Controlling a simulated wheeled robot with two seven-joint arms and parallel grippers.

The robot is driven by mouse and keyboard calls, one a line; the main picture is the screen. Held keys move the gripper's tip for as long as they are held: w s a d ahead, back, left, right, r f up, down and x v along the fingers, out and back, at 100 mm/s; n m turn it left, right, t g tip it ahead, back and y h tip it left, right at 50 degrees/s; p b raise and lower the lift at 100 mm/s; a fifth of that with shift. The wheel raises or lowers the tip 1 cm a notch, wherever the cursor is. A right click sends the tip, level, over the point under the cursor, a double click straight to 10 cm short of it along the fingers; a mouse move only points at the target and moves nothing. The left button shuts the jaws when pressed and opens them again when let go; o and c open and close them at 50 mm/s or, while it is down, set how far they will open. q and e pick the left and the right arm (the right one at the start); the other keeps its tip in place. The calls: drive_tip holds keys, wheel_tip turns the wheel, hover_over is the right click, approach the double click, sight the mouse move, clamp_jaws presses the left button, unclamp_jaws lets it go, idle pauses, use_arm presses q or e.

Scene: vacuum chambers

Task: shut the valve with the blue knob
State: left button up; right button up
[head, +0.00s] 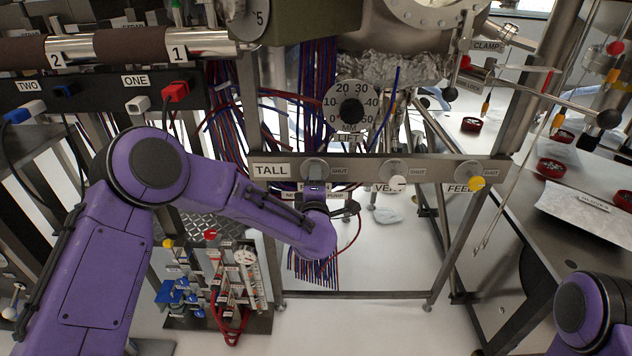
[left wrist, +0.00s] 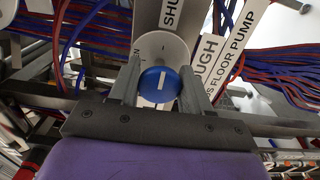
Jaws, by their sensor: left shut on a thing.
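The blue knob (left wrist: 160,84) sits on a round pale dial plate (left wrist: 161,46) in the left wrist view. The fingers of my left gripper (left wrist: 159,88) stand on either side of it, shut on it. The knob's white mark runs nearly upright in that view, towards the SHUT label (left wrist: 172,14); the end of another label shows at the left. In the head view my left gripper (head: 316,192) is at the left end of the valve panel (head: 435,168) and hides most of the knob. My right gripper is out of view.
A white knob (head: 397,183) and a yellow knob (head: 476,183) are further right on the same panel. A ROUGH floor pump label (left wrist: 228,58) is beside the dial. Red and blue wires (head: 316,80) hang behind. A gauge dial (head: 350,107) is above the panel.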

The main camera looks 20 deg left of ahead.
use_arm(q)
drive_tip(key=shift+d, duration=0.15)
drive_tip(key=o, duration=1)
drive_tip(key=v, duration=1)
drive_tip(key=shift+s, duration=0.3)
